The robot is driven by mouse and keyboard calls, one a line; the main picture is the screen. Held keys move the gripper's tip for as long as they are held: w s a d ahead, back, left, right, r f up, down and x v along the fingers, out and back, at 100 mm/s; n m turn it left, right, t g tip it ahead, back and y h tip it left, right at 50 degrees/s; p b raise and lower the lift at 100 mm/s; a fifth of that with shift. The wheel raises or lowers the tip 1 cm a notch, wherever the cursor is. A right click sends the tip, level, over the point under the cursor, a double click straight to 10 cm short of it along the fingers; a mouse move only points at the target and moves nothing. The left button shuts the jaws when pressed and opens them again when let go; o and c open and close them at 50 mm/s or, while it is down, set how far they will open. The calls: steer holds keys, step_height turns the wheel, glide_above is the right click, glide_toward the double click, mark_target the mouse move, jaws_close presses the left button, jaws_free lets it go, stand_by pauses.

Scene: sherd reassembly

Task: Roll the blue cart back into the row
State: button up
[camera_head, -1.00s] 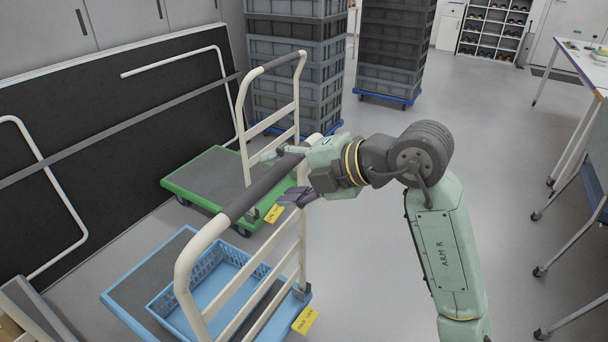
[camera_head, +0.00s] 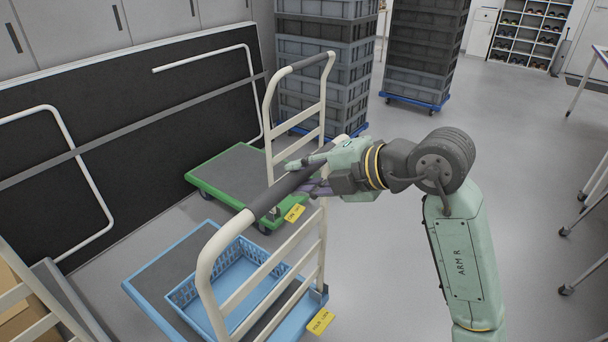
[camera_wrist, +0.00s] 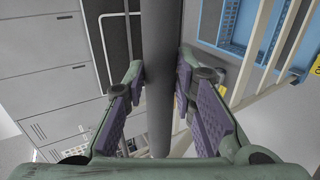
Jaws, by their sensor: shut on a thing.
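The blue cart (camera_head: 139,292) stands at the lower left in the head view. It has a grey deck, a cream tube handle frame and a dark grip bar (camera_head: 282,192). A blue basket (camera_head: 187,294) sits on its deck. My gripper (camera_head: 303,178) is shut on the grip bar near its far end. In the wrist view the bar (camera_wrist: 160,45) runs between my purple-padded fingers (camera_wrist: 163,90). A green cart (camera_head: 202,185) with a similar handle stands just beyond the blue one.
Stacks of grey crates on blue dollies (camera_head: 318,65) stand beyond the green cart. Another cart's frame (camera_head: 40,300) shows at the lower left. The floor right of the carts is open; wheeled table legs (camera_head: 585,245) stand farther right.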

jaws_close()
steer(key=w+a, duration=1.3)
steer(key=a, duration=0.4)
steer(key=shift+a, duration=0.35)
stand_by(0.6)
steer(key=o, duration=1)
jaws_free()
steer(key=shift+c, duration=0.2)
steer(key=shift+s, duration=0.1)
steer(key=p+v, duration=0.1)
steer(key=v, duration=0.9)
